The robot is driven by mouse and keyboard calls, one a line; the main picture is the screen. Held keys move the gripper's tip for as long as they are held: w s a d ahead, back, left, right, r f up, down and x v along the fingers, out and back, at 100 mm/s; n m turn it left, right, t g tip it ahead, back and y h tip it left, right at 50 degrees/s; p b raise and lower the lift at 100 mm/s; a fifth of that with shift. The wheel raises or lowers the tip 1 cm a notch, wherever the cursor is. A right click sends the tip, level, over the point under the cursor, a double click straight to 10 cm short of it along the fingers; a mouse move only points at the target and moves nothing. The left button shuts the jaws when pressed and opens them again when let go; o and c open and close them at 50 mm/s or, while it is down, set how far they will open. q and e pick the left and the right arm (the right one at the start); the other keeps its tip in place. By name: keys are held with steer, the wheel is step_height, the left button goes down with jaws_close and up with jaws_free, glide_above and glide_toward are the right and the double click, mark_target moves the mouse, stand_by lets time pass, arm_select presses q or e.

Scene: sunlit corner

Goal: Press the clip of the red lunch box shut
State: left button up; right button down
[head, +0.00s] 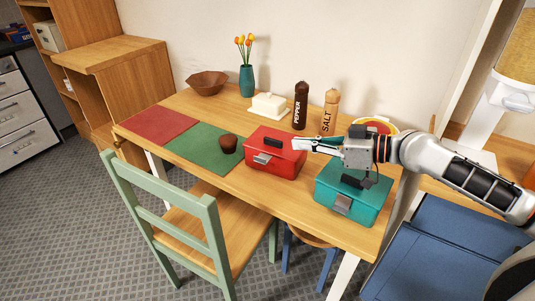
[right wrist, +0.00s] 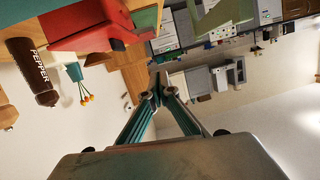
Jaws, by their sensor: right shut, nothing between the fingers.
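The red lunch box (head: 283,163) stands on the wooden table with its lid down and a dark handle on top. Its grey clip (head: 262,158) is on the front face; I cannot tell how far it stands out. My right gripper (head: 295,144) is shut and empty, its fingertips overlapping the box's upper right edge in the head view. In the right wrist view the fingertips (right wrist: 157,90) are apart from the red box (right wrist: 97,36), which lies at the upper left there. My left gripper is not in view.
A teal lunch box (head: 362,206) stands just right, below my right gripper. Behind are a pepper mill (head: 300,105), a salt mill (head: 329,112) and a butter dish (head: 270,106). A green chair (head: 207,222) stands in front.

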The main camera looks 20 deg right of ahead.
mark_target(263, 156)
steer(key=w+a+f, duration=0.6)
steer(key=a, duration=0.1)
steer(key=shift+w+f, duration=0.2)
steer(key=shift+w, duration=0.1)
stand_by(0.5)
